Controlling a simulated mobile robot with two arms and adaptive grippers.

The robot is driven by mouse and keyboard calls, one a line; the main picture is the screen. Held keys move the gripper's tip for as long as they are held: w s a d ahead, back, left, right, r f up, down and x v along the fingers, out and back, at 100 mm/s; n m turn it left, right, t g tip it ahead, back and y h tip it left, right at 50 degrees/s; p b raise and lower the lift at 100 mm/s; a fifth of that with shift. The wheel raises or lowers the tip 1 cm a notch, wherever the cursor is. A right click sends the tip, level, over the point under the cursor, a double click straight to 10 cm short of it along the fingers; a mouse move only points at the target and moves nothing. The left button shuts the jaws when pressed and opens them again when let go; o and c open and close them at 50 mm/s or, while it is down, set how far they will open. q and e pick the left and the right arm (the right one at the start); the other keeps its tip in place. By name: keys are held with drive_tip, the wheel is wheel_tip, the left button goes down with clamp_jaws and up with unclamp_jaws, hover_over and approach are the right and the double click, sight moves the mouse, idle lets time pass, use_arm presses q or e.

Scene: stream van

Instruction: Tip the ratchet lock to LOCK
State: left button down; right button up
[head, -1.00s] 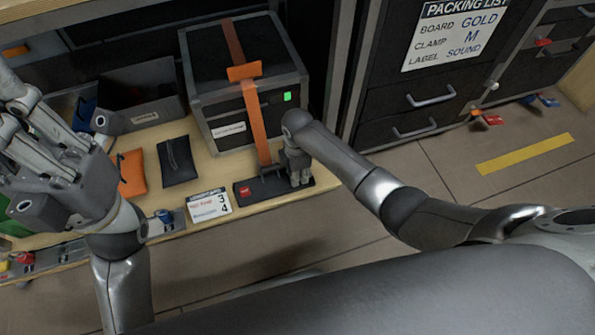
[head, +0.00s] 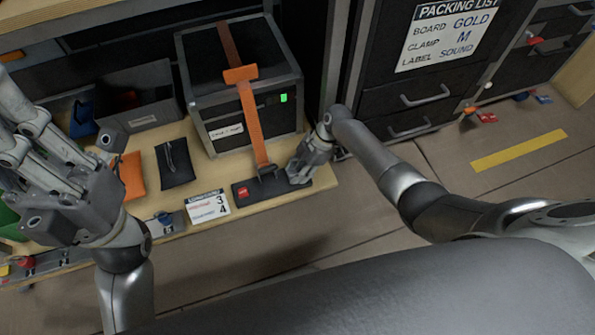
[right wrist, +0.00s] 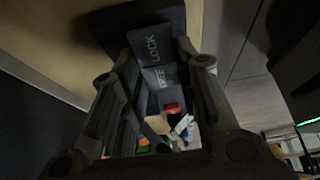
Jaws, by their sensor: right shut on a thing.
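The ratchet lock (head: 267,173) stands on a dark base strip (head: 262,189) with a red mark, near the front edge of the wooden bench. An orange strap runs down to it from the black case. My right gripper (head: 296,174) is at the right end of the base, tilted, and shut on the ratchet's lever; its fingers hide most of the lever. In the right wrist view a grey plate (right wrist: 154,60) marked LOCK and FREE shows between the fingers, with the red mark (right wrist: 172,108) beyond. My left gripper (head: 12,115) is open and empty at the left, its tips near the picture edge.
The strapped black case (head: 240,85) with a green light stands behind the ratchet. A score card (head: 207,206), a black pouch (head: 174,163), an orange pouch (head: 132,175) and a grey bin (head: 140,95) are to the left. A dark drawer cabinet (head: 420,95) stands right.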

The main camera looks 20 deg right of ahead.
drive_tip(key=shift+d, duration=0.1)
idle(0.3)
drive_tip(key=o, duration=1)
drive_tip(key=shift+r, duration=0.1)
drive_tip(key=v, duration=1.1)
drive_tip(key=shift+d+r, duration=0.25)
drive_tip(key=shift+d, duration=0.15)
